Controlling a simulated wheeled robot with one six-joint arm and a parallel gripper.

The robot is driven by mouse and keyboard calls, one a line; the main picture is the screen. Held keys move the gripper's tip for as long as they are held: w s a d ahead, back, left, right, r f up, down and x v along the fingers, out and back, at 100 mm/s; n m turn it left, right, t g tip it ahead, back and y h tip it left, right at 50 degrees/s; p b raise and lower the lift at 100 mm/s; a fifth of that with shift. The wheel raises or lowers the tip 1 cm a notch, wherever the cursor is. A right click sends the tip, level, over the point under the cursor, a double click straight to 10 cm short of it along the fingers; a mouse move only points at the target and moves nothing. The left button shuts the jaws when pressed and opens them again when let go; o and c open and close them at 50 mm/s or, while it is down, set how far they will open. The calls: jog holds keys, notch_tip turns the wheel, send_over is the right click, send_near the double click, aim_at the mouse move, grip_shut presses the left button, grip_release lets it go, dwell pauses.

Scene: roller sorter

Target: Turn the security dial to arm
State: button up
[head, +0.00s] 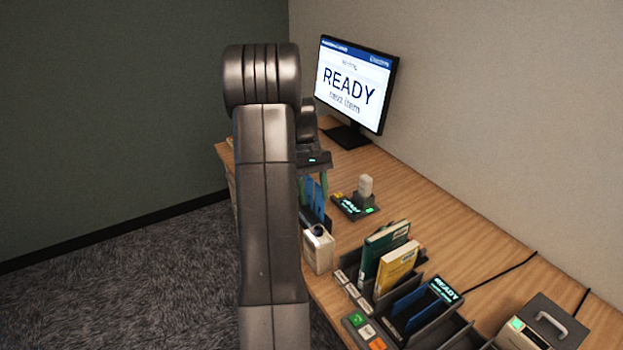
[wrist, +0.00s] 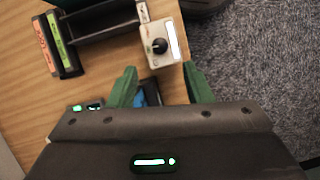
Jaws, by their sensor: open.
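The security dial is a small cream box with a round black knob (wrist: 159,46) on its face and a lit white strip beside the knob. In the head view, the dial box (head: 319,254) stands near the table's front edge, just right of my arm. My gripper (wrist: 160,68) has two green fingers, spread apart and empty. In the wrist view the dial lies just beyond the fingertips, roughly centred between them. No finger touches the knob. In the head view, my gripper (head: 314,188) is partly hidden by my arm. The knob's setting is too small to read.
A dark sorter rack (head: 408,304) with upright books stands right of the dial. A scanner stand (head: 355,207) and a monitor (head: 354,84) reading READY are farther back. A grey handled box (head: 541,326) sits at right.

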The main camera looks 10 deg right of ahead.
aim_at(319, 227)
jog(key=v, duration=0.5)
jog(key=shift+f, duration=0.1)
jog(key=p+x, duration=0.1)
jog(key=x, duration=1.3)
